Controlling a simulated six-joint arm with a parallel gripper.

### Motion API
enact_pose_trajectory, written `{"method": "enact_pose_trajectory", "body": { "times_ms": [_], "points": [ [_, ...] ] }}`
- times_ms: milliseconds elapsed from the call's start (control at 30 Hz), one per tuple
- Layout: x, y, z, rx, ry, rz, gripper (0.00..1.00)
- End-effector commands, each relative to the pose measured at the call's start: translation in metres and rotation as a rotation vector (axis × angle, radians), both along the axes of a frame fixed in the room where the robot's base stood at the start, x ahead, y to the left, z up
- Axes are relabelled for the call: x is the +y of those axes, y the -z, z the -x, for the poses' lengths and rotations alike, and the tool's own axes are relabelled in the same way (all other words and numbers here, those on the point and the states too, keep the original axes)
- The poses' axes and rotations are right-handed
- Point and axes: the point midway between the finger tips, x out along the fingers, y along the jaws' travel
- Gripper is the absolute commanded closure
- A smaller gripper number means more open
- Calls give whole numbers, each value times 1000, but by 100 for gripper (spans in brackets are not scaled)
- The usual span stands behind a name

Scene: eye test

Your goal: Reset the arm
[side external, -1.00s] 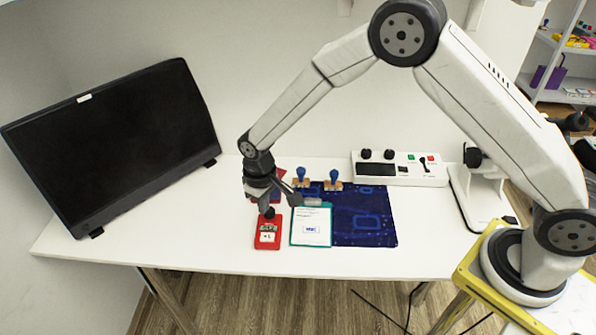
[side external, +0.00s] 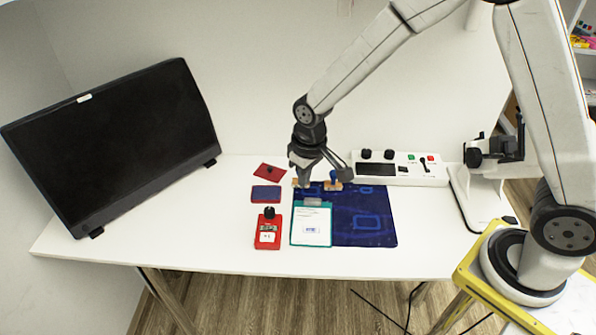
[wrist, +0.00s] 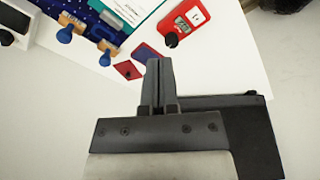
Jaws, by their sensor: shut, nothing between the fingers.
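My gripper (side external: 304,180) is raised above the table near the top edge of the blue mat in the side view. In the wrist view its fingers (wrist: 159,66) are together, with nothing between them. A red device with a black knob (side external: 267,232) stands on the table left of the clipboard; it also shows in the wrist view (wrist: 188,21). A teal clipboard (side external: 311,227) with a white sheet lies on the left part of the blue mat (side external: 367,215). One blue-handled stamp (side external: 334,179) shows beside my gripper; the other is mostly hidden behind it in the side view.
A blue ink pad (side external: 266,194) and a dark red piece (side external: 270,171) lie left of the mat. A large black monitor (side external: 115,140) stands at the left. A white control box (side external: 400,168) stands at the back right. The table (side external: 180,230) is bare between monitor and red device.

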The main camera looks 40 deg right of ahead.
Motion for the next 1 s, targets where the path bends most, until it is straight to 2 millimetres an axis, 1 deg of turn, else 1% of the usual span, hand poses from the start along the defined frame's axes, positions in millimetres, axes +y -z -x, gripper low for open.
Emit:
{"method": "enact_pose_trajectory", "body": {
  "times_ms": [33,100,300,500,600,700,800,1000],
  "points": [
    [-9,-8,8,-13,14,-2,100],
    [-20,-16,21,-27,31,-4,100],
    [-48,-35,59,-68,77,-8,100],
    [-71,-47,100,-109,123,-8,100],
    [-78,-49,116,-124,140,-8,100],
    [-82,-50,128,-133,150,-8,100],
    [-85,-51,134,-139,157,-7,100],
    [-85,-50,136,-140,158,-6,100]
  ]
}}
